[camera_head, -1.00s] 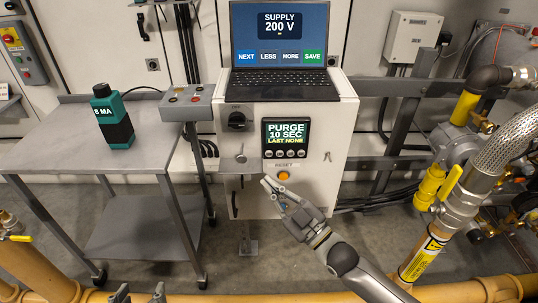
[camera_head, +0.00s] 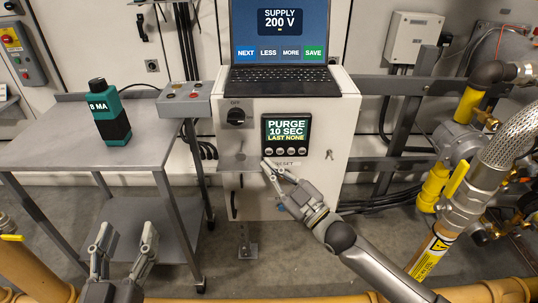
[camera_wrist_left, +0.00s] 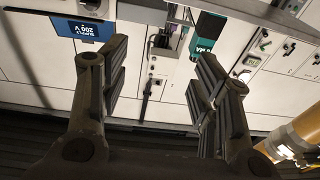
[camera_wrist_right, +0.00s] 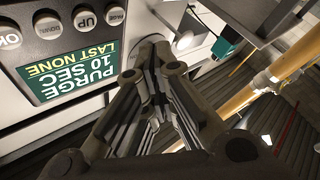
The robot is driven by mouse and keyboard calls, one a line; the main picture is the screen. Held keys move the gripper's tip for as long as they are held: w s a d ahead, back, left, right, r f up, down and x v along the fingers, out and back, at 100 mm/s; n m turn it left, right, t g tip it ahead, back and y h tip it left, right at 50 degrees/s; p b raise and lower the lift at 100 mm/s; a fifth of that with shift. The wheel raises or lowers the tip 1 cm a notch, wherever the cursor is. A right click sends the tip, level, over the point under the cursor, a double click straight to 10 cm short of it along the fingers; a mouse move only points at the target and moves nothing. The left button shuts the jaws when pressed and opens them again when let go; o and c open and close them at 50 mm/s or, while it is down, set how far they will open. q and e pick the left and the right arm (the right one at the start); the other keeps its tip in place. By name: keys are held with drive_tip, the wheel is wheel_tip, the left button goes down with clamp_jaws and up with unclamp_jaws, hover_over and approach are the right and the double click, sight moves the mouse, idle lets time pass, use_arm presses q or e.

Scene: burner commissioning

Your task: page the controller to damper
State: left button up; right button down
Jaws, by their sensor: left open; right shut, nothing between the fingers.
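The controller (camera_head: 286,136) is set in the front of the grey cabinet. Its screen reads "PURGE 10 SEC, LAST NONE", with a row of small round buttons below. In the right wrist view the controller (camera_wrist_right: 75,62) appears upside down, and its buttons OK, DOWN, UP and PAGE (camera_wrist_right: 115,16) are readable. My right gripper (camera_head: 267,166) is shut and empty, just below the controller's lower left corner; whether it touches the panel I cannot tell. It covers the orange button under the RESET label. My left gripper (camera_head: 126,236) is open and empty, low in front of the cart.
A laptop (camera_head: 279,78) showing "SUPPLY 200 V" stands on the cabinet (camera_head: 300,190). A teal meter (camera_head: 110,115) reading 8 MA stands on the grey cart (camera_head: 60,150). Pipes with yellow handles (camera_head: 457,178) fill the right side. A yellow pipe runs along the front.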

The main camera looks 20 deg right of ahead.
sight(269, 151)
use_arm(q)
wheel_tip(269, 151, up, 7)
drive_tip(key=s+t+h+b, duration=0.1)
drive_tip(key=s+t, duration=0.1)
drive_tip(key=t, duration=0.2)
drive_tip(key=shift+s+d+f, duration=0.15)
drive_tip(key=shift+d, duration=0.05)
use_arm(e)
drive_tip(key=shift+w+d, duration=0.25)
drive_tip(key=shift+w, duration=0.6)
drive_tip(key=shift+w+d, duration=0.2)
drive_tip(key=shift+w, duration=0.65)
drive_tip(key=shift+w, duration=0.15)
drive_tip(key=shift+w+d, duration=0.15)
drive_tip(key=shift+w, duration=0.1)
